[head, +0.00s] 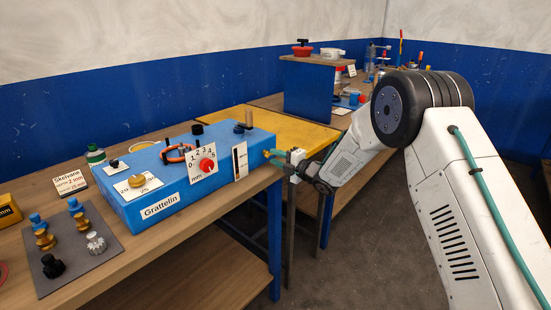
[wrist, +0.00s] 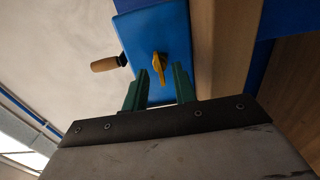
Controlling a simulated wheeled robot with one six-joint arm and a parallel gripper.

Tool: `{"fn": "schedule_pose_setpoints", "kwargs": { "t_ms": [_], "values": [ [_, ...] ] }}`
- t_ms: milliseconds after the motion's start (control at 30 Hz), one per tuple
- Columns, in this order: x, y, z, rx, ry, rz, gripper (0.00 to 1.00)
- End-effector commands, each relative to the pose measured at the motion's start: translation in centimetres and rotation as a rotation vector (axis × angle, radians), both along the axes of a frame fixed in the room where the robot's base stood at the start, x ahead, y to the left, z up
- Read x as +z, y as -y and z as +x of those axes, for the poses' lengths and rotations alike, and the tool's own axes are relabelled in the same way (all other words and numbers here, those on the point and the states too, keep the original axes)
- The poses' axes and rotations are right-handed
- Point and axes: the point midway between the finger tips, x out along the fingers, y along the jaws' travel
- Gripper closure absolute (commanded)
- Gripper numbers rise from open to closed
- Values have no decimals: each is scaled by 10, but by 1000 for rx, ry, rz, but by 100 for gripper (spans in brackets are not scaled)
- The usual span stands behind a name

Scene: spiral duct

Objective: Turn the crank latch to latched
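The blue box (head: 140,200) labelled Grattelin stands on the wooden bench; its blue end face (wrist: 140,28) fills the upper middle of the wrist view. On that face is a yellow wing-shaped piece (wrist: 160,66), standing nearly upright in the picture. A crank with a brown wooden handle (wrist: 106,64) sticks out at the face's left edge. I cannot tell for sure which is the crank latch. My gripper (wrist: 161,80) is open, its green fingers apart on either side of the yellow piece's lower end. In the head view my gripper (head: 274,157) is at the box's right end.
The box carries a red knob (head: 207,165), a yellow dial (head: 138,181) and an orange ring handle (head: 178,153). A grey mat (head: 78,273) with several small parts lies at left. A yellow-topped table (head: 290,126) stands behind my gripper. Open floor lies in front.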

Motion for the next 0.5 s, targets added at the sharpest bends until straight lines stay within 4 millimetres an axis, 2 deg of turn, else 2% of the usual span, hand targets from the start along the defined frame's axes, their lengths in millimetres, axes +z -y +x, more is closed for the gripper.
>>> {"fn": "schedule_pose_setpoints", "kwargs": {
  "t_ms": [100,367,400,467,500],
  "values": [
    [0,-6,4,1,0,0,73],
    [0,-7,5,0,0,0,73],
    [0,-7,5,0,0,0,84],
    [0,-7,5,0,0,0,100],
    [0,-7,5,0,0,0,100]
  ]
}}
